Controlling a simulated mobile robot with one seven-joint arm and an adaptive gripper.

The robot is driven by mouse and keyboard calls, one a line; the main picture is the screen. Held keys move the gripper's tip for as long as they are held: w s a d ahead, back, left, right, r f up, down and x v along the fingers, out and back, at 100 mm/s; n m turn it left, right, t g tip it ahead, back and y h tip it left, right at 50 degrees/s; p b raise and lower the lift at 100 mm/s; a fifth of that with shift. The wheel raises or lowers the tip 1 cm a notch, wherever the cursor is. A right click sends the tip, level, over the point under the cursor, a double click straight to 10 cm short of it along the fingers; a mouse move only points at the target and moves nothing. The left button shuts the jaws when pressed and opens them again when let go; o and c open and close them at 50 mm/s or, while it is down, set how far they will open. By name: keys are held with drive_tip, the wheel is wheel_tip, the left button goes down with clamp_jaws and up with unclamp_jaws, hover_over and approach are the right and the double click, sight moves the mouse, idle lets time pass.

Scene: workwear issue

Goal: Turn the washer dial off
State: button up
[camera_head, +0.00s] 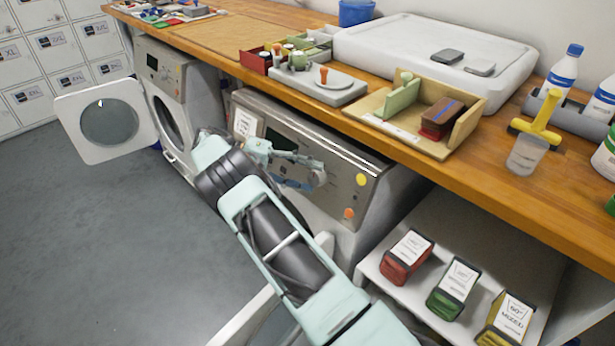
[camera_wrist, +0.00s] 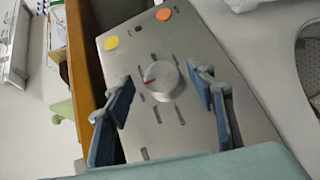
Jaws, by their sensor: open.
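The washer (camera_head: 335,165) stands under the wooden counter with a metal control panel. Its dial (camera_wrist: 161,80) is a round silver knob with a red pointer line, seen clearly in the wrist view. The panel (camera_wrist: 185,130) has small marks around the dial. My gripper (camera_wrist: 165,92) is open, with one blue-padded finger on each side of the dial in the picture. Both fingers look apart from the knob; how far the tips are from the panel I cannot tell. In the head view my gripper (camera_head: 290,165) is in front of the panel, and the dial is hidden behind it.
Yellow (camera_wrist: 111,43) and orange (camera_wrist: 164,14) round buttons sit on the panel near the dial. The wooden counter (camera_head: 400,150) overhangs the panel. Another machine with an open round door (camera_head: 75,142) stands at left. Red, green and yellow packs lie on a low white shelf (camera_head: 375,268).

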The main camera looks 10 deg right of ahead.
wheel_tip(320, 180, up, 10)
drive_tip(key=shift+f, duration=0.15)
idle(0.4)
